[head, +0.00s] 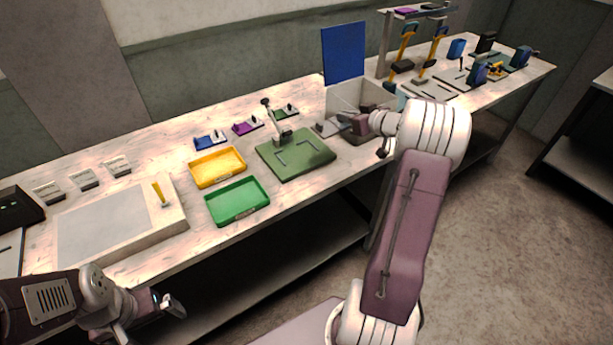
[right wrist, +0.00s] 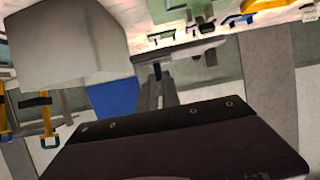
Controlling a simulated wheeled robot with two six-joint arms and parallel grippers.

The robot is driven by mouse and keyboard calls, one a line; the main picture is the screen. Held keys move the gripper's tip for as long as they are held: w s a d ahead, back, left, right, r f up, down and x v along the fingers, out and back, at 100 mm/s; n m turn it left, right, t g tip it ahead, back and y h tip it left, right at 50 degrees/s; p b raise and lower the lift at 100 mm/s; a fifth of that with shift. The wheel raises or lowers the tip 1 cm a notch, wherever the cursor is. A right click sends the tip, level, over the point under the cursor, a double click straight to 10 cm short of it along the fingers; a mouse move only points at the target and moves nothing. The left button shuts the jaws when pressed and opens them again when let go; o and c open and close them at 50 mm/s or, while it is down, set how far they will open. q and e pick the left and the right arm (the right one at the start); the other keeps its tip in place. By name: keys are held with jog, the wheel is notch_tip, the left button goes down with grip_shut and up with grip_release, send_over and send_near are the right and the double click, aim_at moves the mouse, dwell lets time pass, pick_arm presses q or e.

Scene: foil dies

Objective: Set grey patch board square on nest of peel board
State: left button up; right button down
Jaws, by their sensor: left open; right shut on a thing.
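The peel board appears to be the green board (head: 290,168) in the middle of the bench, with pale angled corner strips and an upright post with a dark knob at its back. My right gripper (head: 344,123) is at the right of the green board, in front of the pale box. It is shut on a flat grey piece (head: 329,128), which looks like the grey patch board. The piece also shows edge-on in the right wrist view (right wrist: 185,50), beyond the fingers. My left gripper (head: 150,315) is open and empty, low in front of the bench at the left.
A yellow tray (head: 217,179) and a green tray (head: 237,217) lie left of the board. A pale box (head: 345,95) with a raised blue panel (head: 343,53) stands behind my right gripper. Small blue, purple and green blocks line the back. A light panel (head: 115,223) is further left.

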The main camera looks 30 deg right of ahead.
aim_at(328, 126)
jog(key=shift+w+d+f, duration=0.2)
jog(key=shift+d+f, duration=0.15)
jog(key=shift+f, duration=0.1)
jog(key=shift+w+d+f, duration=0.15)
jog(key=shift+d+f, duration=0.2)
jog(key=shift+f, duration=0.1)
jog(key=w+a+f+b, duration=0.1)
jog(key=a+f, duration=0.1)
jog(key=a, duration=0.1)
jog(key=w+a+f+b, duration=0.1)
jog(key=a, duration=0.1)
jog(key=shift+w+a+b, duration=0.25)
jog(key=shift+w+b, duration=0.05)
jog(key=shift+w, duration=0.05)
jog(key=w+a+f, duration=0.1)
jog(key=a, duration=0.1)
jog(key=w+a+f+b, duration=0.1)
jog(key=w+a+f, duration=0.1)
jog(key=shift+w+f, duration=0.25)
jog(key=shift+w+a, duration=0.1)
jog(key=shift+a, duration=0.25)
notch_tip(328, 126, down, 4)
jog(key=shift+r+b, duration=0.1)
jog(key=shift+b, duration=0.85)
jog(key=shift+d, duration=0.1)
pick_arm(q)
notch_tip(328, 126, down, 6)
jog(key=shift+w+d, duration=0.15)
jog(key=shift+d, duration=0.15)
jog(key=shift+f, duration=0.15)
